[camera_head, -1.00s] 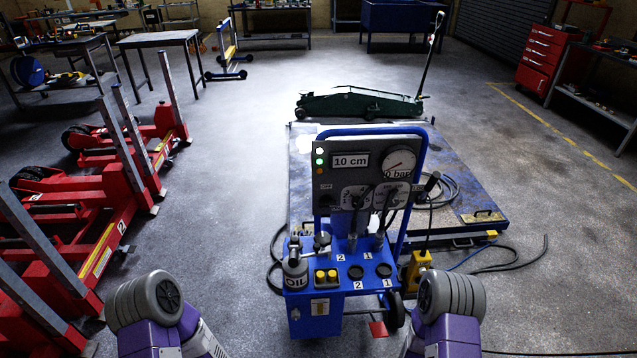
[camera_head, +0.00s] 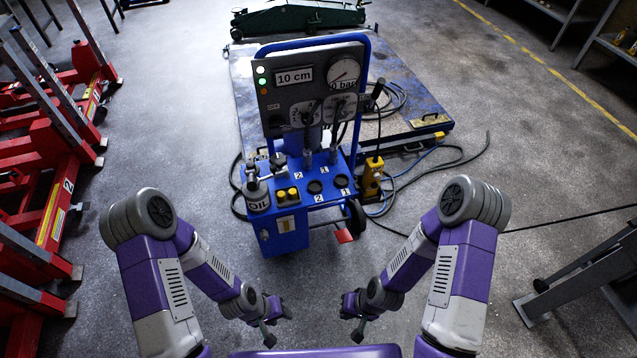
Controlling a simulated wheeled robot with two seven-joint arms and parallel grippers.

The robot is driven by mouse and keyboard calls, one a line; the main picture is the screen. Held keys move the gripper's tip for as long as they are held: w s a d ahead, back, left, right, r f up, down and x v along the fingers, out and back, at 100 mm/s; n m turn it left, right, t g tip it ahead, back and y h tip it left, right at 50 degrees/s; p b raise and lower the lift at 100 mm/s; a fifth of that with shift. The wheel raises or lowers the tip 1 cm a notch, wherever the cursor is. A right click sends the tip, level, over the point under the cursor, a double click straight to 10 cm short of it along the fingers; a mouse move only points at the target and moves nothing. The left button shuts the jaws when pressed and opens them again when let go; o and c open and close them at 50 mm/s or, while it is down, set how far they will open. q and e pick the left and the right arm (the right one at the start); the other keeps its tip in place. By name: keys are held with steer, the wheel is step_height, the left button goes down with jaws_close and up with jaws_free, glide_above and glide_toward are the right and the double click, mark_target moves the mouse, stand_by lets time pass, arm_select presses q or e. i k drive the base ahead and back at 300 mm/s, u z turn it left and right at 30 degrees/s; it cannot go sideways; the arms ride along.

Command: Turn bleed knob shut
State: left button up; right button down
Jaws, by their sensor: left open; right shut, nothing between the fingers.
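The blue hydraulic cart (camera_head: 320,222) stands upright ahead of me. Its grey panel (camera_head: 300,92) shows "10 cm", a pressure gauge (camera_head: 344,71) reading about 0 bar and lit lamps at its left edge. I cannot tell which part is the bleed knob. My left gripper (camera_head: 277,322) is open and empty, low in front of the cart. My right gripper (camera_head: 351,320) is shut and empty, also apart from it.
A blue lift platform (camera_head: 410,92) and a green trolley jack (camera_head: 300,17) lie behind the cart. Red lift gear (camera_head: 50,165) stands at the left. Floor between my arms and the cart is clear.

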mark_target(264, 235)
steer(key=z, duration=2.2)
steer(key=k, duration=1.4)
steer(key=u, duration=1.65)
steer(key=i, duration=0.5)
